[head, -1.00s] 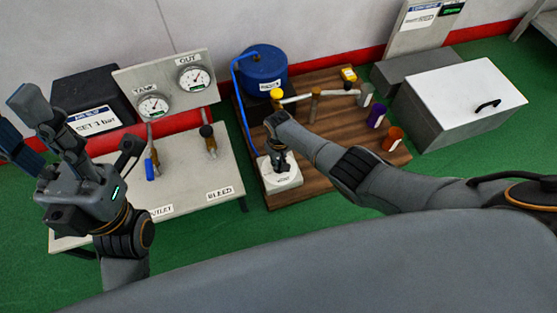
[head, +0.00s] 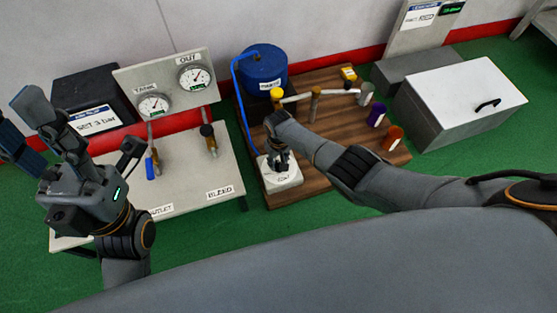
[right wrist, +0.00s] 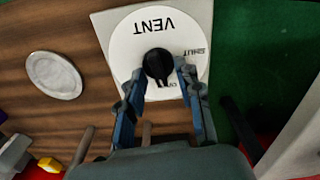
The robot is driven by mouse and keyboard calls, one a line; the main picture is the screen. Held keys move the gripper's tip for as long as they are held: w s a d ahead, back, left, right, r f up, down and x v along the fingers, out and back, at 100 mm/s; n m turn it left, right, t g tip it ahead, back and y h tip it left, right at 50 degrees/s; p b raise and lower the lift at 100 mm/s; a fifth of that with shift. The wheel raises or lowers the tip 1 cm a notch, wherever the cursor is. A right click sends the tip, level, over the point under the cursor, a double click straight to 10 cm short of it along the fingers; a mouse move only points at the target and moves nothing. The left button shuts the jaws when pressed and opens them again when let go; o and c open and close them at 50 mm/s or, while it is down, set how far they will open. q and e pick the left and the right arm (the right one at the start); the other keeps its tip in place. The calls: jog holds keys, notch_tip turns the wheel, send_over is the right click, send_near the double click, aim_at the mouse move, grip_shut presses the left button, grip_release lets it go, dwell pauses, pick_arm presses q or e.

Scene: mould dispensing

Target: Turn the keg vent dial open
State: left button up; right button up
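The vent dial is a round white plate (right wrist: 125,48) marked VENT, SHUT and, partly covered, OPEN. A black knob (right wrist: 157,63) stands at its centre, and its lower part reaches toward the partly covered OPEN mark. In the head view the white vent base (head: 284,180) sits at the front of the wooden board. My right gripper (right wrist: 159,68) points down, its two blue-grey fingers against both sides of the knob. It also shows in the head view (head: 279,163), hiding much of the dial. My left gripper (head: 20,115) is raised, empty, with its fingers spread.
A blue keg (head: 263,72) with a blue hose stands behind. A pipe (head: 315,105), purple cup (head: 376,115) and orange cup (head: 393,138) are on the wooden board (head: 345,165). A gauge panel (head: 165,88) stands left; a white-lidded box (head: 462,90) is right.

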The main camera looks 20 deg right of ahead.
aim_at(278, 163)
jog(key=shift+r, duration=0.15)
notch_tip(278, 163, up, 12)
dwell(0.7)
dwell(0.4)
